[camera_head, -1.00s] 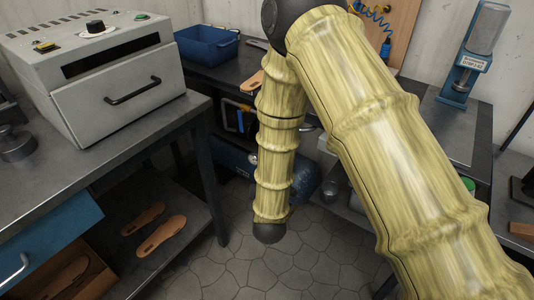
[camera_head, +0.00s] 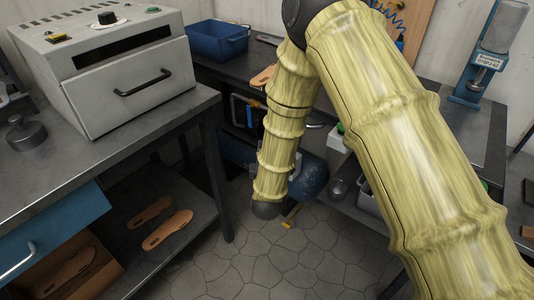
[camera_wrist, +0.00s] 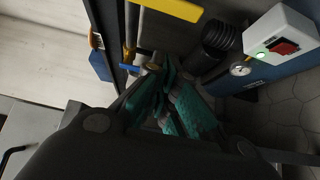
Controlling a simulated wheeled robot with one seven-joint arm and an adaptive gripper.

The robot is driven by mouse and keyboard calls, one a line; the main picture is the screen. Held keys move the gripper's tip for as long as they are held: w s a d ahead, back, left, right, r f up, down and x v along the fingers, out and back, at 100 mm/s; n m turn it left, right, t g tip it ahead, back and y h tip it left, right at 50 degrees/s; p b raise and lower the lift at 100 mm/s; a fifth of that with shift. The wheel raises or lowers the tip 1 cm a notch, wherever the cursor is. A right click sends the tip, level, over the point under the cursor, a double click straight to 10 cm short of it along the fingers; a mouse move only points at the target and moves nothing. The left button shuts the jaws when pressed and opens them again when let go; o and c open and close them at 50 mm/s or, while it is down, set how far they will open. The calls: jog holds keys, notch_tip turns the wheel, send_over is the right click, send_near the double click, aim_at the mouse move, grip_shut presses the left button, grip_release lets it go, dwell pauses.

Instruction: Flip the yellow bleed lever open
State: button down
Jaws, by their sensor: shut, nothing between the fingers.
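A small yellow lever (camera_head: 286,225) shows in the head view, low by the blue tank (camera_head: 312,178) and just right of the dark lower end of my arm. It looks slanted; its mount is hidden. In the wrist view, my gripper (camera_wrist: 172,105) has teal finger pads brought together with nothing between them. A yellow bar (camera_wrist: 170,8) crosses the top edge of that view, apart from the fingers; I cannot tell whether it is the same lever. My gripper is hidden behind my arm in the head view.
The wrist view shows a white switch box (camera_wrist: 283,38) with a red switch and green light, a gauge (camera_wrist: 240,69) and a black ribbed part (camera_wrist: 218,38). A bench with a grey oven (camera_head: 115,60) stands left. Stone floor (camera_head: 240,265) is open below.

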jog(key=shift+w+d, duration=1.5)
